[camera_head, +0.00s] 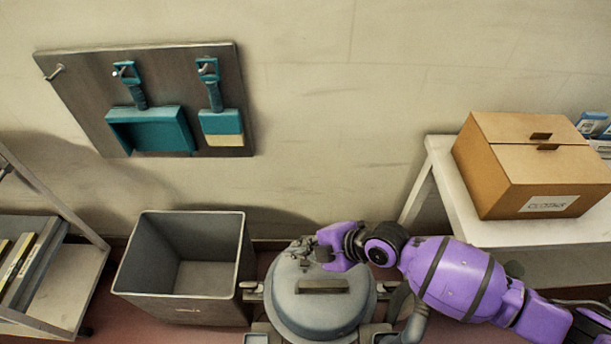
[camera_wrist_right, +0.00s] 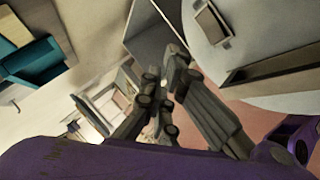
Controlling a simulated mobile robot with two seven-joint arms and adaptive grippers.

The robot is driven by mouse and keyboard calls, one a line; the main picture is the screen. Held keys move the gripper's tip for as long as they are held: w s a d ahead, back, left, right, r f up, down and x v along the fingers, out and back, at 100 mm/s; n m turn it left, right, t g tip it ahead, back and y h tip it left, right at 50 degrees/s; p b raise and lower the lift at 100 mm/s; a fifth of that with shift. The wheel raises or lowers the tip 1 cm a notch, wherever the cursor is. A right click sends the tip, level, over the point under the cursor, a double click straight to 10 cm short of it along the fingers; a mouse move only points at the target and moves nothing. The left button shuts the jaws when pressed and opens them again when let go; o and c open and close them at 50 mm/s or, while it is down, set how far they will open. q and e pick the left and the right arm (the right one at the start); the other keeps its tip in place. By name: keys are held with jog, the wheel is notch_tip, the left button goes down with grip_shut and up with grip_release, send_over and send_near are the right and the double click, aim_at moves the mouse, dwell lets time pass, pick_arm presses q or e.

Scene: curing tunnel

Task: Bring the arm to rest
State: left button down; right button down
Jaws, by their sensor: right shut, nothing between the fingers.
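My right arm is purple and reaches in from the right in the head view. Its right gripper (camera_head: 299,253) is beside and partly in front of the rounded grey lid of a drum-shaped machine (camera_head: 312,312). I cannot tell from the head view whether it touches the lid. In the right wrist view the fingers of the gripper (camera_wrist_right: 163,85) are close together with nothing held. The grey lid also shows there at the upper right (camera_wrist_right: 255,35). My left gripper is not in view.
An open, empty grey bin (camera_head: 243,265) stands left of the machine. A board (camera_head: 80,85) with a teal dustpan (camera_head: 152,132) and brush (camera_head: 218,122) hangs on the wall. A cardboard box (camera_head: 495,190) sits on a white table (camera_head: 470,225). A shelf cart (camera_head: 75,280) stands left.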

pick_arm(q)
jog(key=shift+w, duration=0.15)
